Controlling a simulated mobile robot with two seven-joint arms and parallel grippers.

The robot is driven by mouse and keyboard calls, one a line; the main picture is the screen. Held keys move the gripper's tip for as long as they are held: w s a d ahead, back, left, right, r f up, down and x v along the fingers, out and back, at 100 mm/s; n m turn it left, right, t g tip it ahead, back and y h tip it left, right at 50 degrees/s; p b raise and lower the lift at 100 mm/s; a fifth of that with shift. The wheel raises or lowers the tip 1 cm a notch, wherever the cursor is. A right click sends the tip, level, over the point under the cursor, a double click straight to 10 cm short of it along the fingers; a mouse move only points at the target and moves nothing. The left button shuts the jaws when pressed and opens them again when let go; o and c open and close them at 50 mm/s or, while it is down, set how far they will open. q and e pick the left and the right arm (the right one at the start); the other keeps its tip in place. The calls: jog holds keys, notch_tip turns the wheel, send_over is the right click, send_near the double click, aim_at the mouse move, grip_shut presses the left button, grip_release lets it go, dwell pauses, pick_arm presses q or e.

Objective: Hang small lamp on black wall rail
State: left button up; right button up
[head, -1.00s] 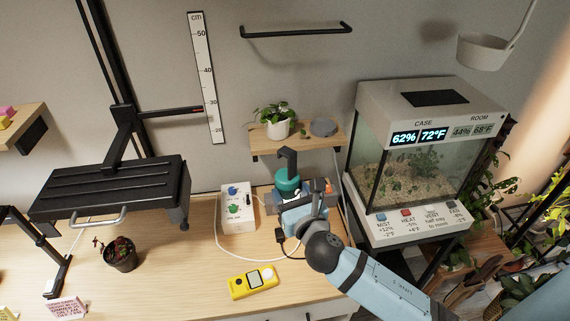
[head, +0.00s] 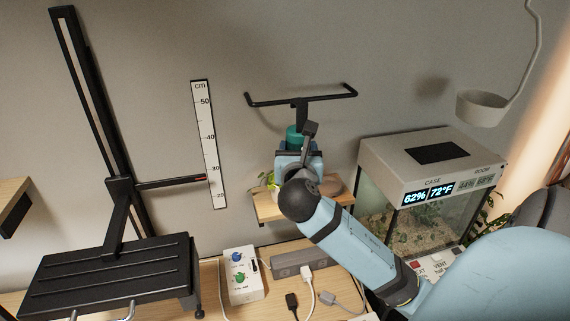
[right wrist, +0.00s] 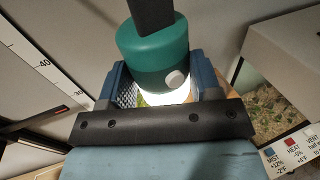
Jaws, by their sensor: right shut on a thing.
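The small lamp is teal with a black hook on top, and shows in the head view (head: 294,137) and right wrist view (right wrist: 150,50). Its underside glows white. My right gripper (head: 298,157) is shut around the lamp body, with a finger on each side in the right wrist view (right wrist: 160,88). The black wall rail (head: 325,97) has upturned ends and is fixed to the grey wall. The lamp's hook top meets the rail near its middle in the head view; I cannot tell whether it is over, touching or in front. My left gripper is out of view.
A wooden shelf (head: 265,209) with a plant is below the lamp, partly hidden by my arm. A glass terrarium (head: 400,215) stands at right, with a hanging pot (head: 485,107) above. A ruler (head: 208,145) and black stand (head: 110,275) are at left.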

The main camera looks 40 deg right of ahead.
jog(key=shift+w+d+f+b, duration=0.1)
jog(key=shift+w+d+b, duration=0.2)
jog(key=shift+w, duration=0.35)
jog(key=shift+w+d+r+b, duration=0.15)
jog(key=shift+w+b, duration=0.25)
jog(key=shift+w, duration=0.2)
jog(key=shift+w+d+f+b, duration=0.2)
jog(key=shift+w+b, duration=0.15)
jog(key=shift+w, duration=0.3)
jog(key=w, duration=0.1)
jog(key=w+b, duration=0.1)
jog(key=w+d+f+b, duration=0.1)
jog(key=shift+w+d, duration=0.1)
jog(key=shift+w, duration=0.2)
jog(key=shift+f+p, duration=0.25)
jog(key=shift+p, duration=0.1)
dwell(0.5)
jog(key=o, duration=1.1)
